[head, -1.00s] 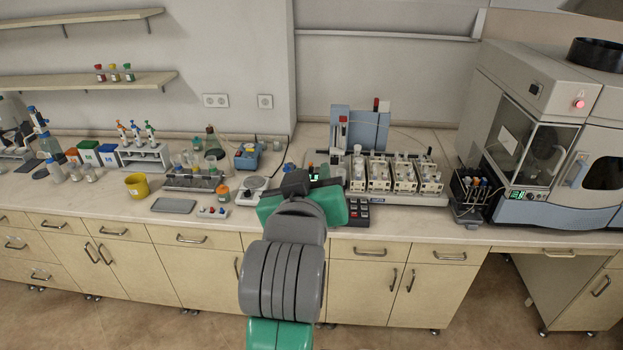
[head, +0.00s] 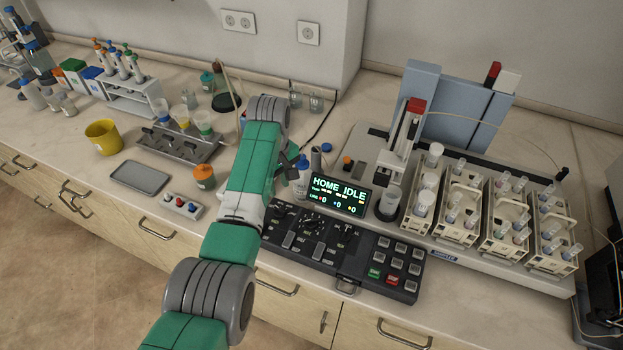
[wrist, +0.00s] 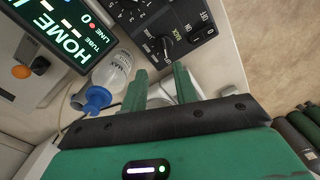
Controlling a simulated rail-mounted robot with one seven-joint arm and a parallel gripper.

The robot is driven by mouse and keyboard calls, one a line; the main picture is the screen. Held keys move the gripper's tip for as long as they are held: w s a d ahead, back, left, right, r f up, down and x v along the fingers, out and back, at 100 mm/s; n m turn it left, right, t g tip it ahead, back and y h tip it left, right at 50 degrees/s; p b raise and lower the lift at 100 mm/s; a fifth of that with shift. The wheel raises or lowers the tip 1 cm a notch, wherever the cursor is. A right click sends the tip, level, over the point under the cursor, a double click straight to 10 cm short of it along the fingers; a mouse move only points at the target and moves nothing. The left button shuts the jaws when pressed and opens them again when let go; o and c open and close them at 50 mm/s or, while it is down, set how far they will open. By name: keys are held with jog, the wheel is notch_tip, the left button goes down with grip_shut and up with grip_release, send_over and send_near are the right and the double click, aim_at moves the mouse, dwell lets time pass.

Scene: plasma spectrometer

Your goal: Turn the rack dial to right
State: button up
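The black control panel (head: 340,252) stands at the front of the bench, below the lit display (head: 340,196) reading HOME_IDLE. It carries several dials, switches and buttons. In the wrist view, part of the panel (wrist: 140,12) shows at the top, with a black dial (wrist: 163,46) beside small yellow lettering. In the head view my arm hides most of the gripper.
A blue-capped bottle (wrist: 107,75) stands close beside the fingers in the wrist view. The sampler with tube racks (head: 462,212) is right of the display. A button box (head: 181,206), an orange-capped bottle (head: 204,177) and a grey tray (head: 141,177) are left of my arm.

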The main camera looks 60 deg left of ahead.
aim_at(279, 209)
jog(key=shift+s+d+f, duration=0.25)
jog(key=shift+s+f, duration=0.2)
jog(key=shift+s, duration=0.05)
notch_tip(279, 209, down, 7)
jog(key=shift+w+f+b, duration=0.1)
jog(key=shift+b, duration=0.85)
grip_shut()
